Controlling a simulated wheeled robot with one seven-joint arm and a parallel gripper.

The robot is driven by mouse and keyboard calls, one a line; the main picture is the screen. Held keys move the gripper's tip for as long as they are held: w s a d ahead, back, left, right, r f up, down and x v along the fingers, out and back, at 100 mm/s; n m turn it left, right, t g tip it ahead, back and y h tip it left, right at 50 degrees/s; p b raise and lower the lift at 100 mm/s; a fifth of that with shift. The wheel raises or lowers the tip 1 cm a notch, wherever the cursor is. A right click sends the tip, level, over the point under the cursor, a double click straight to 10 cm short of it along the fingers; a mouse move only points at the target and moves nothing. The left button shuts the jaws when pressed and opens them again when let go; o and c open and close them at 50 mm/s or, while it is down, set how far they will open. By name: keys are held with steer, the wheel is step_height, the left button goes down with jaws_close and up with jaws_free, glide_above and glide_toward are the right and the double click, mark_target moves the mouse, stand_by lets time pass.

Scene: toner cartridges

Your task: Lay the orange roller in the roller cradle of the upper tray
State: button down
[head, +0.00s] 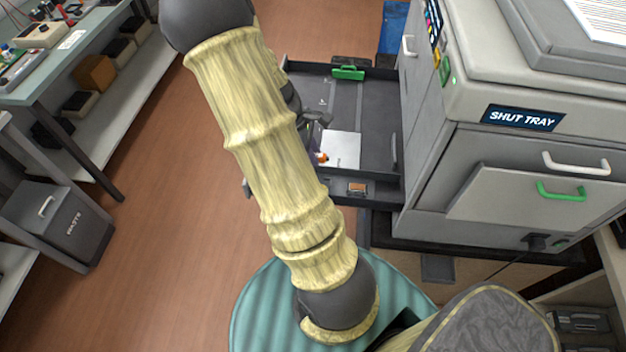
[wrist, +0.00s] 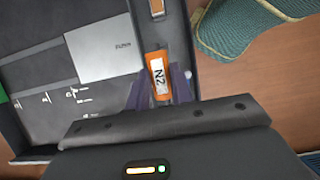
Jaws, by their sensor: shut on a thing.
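My gripper (wrist: 159,92) has its two purple fingers on either side of an orange roller (wrist: 158,66) with a white label reading N2. It is shut on this roller and holds it over the dark tray (wrist: 35,75). In the head view the orange roller (head: 322,158) shows only as a small patch beside my gripper (head: 317,150). The tray (head: 312,83) is pulled out to the left of the printer. The roller cradle cannot be made out for certain. I cannot tell whether the roller touches the tray.
A pale sheet (head: 343,150) lies in the tray, just right of my gripper. A green handle (head: 348,73) sits at the tray's far edge and a small brown piece (head: 357,189) on its near edge. The grey printer (head: 480,140) blocks the right. Open floor (head: 160,220) lies left.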

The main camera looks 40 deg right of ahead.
steer(key=shift+s, duration=0.15)
steer(key=shift+f, duration=2.9)
steer(key=shift+f, duration=2.1)
steer(key=shift+f, duration=0.35)
steer(key=c, duration=1.5)
jaws_free()
steer(key=shift+r, duration=0.1)
